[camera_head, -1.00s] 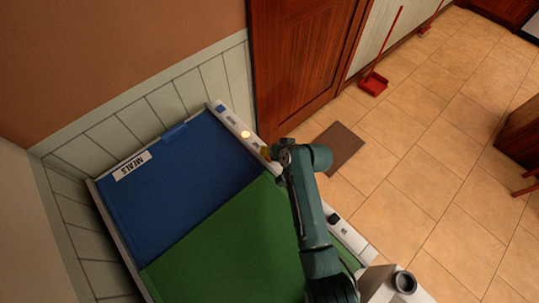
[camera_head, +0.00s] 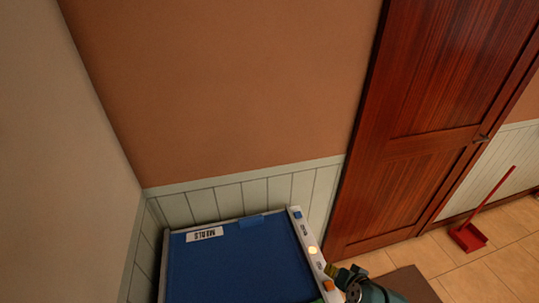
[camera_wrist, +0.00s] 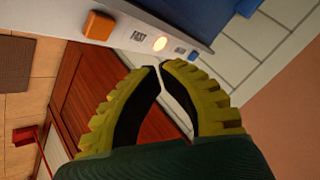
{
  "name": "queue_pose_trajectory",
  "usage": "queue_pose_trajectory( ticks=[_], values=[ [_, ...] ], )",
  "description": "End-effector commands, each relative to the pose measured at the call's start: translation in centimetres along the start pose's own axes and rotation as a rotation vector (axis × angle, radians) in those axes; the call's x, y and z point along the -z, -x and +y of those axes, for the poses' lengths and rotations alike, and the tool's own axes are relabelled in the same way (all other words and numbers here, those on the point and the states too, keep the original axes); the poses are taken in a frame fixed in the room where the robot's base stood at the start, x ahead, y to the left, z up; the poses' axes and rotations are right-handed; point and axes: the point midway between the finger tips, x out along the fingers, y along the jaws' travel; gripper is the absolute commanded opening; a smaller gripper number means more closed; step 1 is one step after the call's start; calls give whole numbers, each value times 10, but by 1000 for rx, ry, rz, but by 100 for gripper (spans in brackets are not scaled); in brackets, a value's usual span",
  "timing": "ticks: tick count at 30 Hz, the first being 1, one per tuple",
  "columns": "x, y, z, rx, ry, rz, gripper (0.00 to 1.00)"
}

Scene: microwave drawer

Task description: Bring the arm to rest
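My gripper (camera_wrist: 162,67) shows large in the wrist view, with two curved yellow fingers lined in black. The fingertips are drawn together, with only a sliver between them and no object held. In the head view, my gripper (camera_head: 331,269) is at the lower edge, by the right rim of the blue-topped unit. Most of my arm is below the picture. The control strip (camera_head: 309,243) along that rim carries a lit round light (camera_head: 313,250) and an orange button (camera_head: 328,285). In the wrist view, the strip lies beyond the fingertips, and I cannot tell the exact gap.
The blue surface (camera_head: 235,268) with a MEALS label (camera_head: 204,234) stands in the wall corner. A wooden door (camera_head: 430,120) is to the right. A red dustpan (camera_head: 468,237) stands on the tiled floor beyond a dark mat (camera_head: 408,283).

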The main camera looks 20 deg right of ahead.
Motion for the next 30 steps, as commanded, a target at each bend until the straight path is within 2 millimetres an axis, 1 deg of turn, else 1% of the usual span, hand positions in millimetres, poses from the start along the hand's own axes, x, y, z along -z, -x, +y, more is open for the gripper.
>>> queue_pose_trajectory(
  ticks=[2,3,5,7,8,9,11,12,14,15,17,18,20,21,22,23,24,26,27,29,30],
  values=[
    [0,0,0,0,0,0,0],
    [-2,-2,-6,6,8,-5,0],
    [-8,-10,-25,25,34,-21,0],
    [-20,-22,-57,58,79,-49,0],
    [-20,-24,-76,79,108,-46,0],
    [-18,-23,-104,108,155,-30,0],
    [-12,-16,-145,146,229,7,0],
    [-7,-8,-172,170,278,42,0],
    [1,9,-214,208,352,104,0],
    [6,23,-240,233,401,151,0],
    [14,50,-280,272,470,233,0],
    [19,72,-306,297,514,293,0],
    [25,109,-340,335,571,391,0],
    [28,135,-358,358,602,458,0],
    [30,156,-371,373,622,510,0],
    [33,176,-380,386,639,561,0],
    [35,204,-392,402,657,627,0],
    [39,243,-402,419,675,722,0],
    [41,268,-405,425,683,784,0],
    [45,305,-406,428,688,874,0],
    [48,328,-403,422,688,933,0]
  ],
)
